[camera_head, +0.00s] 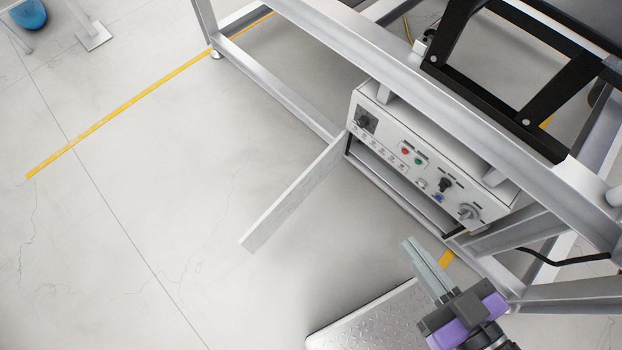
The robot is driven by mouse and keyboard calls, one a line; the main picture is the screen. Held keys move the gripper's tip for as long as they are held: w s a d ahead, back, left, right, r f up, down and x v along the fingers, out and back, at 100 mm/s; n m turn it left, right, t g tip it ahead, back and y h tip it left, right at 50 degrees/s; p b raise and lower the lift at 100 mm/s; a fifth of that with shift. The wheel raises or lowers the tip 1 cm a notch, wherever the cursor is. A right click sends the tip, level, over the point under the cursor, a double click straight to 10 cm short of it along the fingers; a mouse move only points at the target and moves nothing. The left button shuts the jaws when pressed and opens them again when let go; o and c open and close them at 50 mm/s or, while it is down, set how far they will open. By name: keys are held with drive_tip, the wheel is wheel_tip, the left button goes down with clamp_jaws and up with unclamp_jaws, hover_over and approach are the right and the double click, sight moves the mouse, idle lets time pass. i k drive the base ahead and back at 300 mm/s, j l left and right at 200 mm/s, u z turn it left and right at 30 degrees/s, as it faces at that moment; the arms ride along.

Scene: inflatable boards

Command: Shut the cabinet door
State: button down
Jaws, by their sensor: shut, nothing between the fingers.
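The cabinet (432,165) is a light grey control box mounted under a metal frame, with knobs and red and green buttons on its face. Its door (294,195) is a flat grey panel that stands wide open, swung out to the left from the cabinet's left edge. My gripper (426,268) is shut and empty, at the lower right, in front of the cabinet's right end. It is apart from the door, with the opening's front between them.
Metal frame beams (400,70) run above and around the cabinet. A diamond-plate step (385,322) lies on the floor at the bottom, beside my gripper. A black cable (545,262) hangs at the right. The floor left of the door is clear, with a yellow line (120,112).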

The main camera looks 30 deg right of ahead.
sight(255, 236)
drive_tip(key=k+j+z, duration=0.1)
drive_tip(key=z, duration=1.5)
drive_tip(key=k+j, duration=0.1)
drive_tip(key=j, duration=0.9)
drive_tip(key=k+j+z, duration=0.1)
drive_tip(key=j, duration=0.4)
drive_tip(key=k+j, duration=0.15)
drive_tip(key=j, duration=0.4)
drive_tip(key=k+j+z, duration=0.1)
drive_tip(key=j, duration=0.4)
drive_tip(key=k+j, duration=0.1)
drive_tip(key=j, duration=0.4)
drive_tip(key=k+j, duration=0.1)
drive_tip(key=j, duration=0.35)
drive_tip(key=k+j+z, duration=0.1)
drive_tip(key=j, duration=0.4)
